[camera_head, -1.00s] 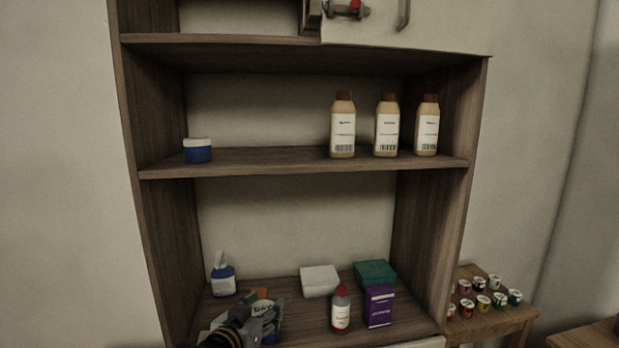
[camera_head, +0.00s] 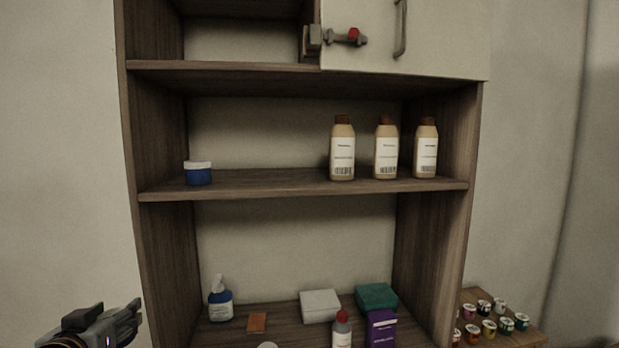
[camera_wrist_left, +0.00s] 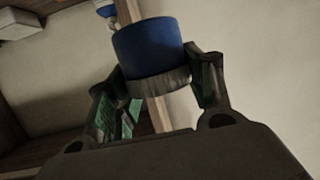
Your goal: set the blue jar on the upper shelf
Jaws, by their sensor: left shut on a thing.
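My left gripper (camera_head: 138,322) is at the lower left in the head view, in front of and left of the cabinet. In the left wrist view its fingers (camera_wrist_left: 160,85) are shut on a blue jar (camera_wrist_left: 148,42) with a greyish band at the end nearer the palm. The head view does not show the held jar. Another blue jar (camera_head: 198,176) with a white lid stands at the left end of the shelf (camera_head: 270,183) above the cabinet's bottom compartment. My right gripper is not in view.
Several tan bottles (camera_head: 342,155) stand on the right of that shelf; its middle is clear. The bottom compartment holds a blue bottle (camera_head: 220,304), orange box (camera_head: 257,323), white box (camera_head: 320,306), green box (camera_head: 376,297), purple box (camera_head: 381,331) and red-capped bottle (camera_head: 342,333).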

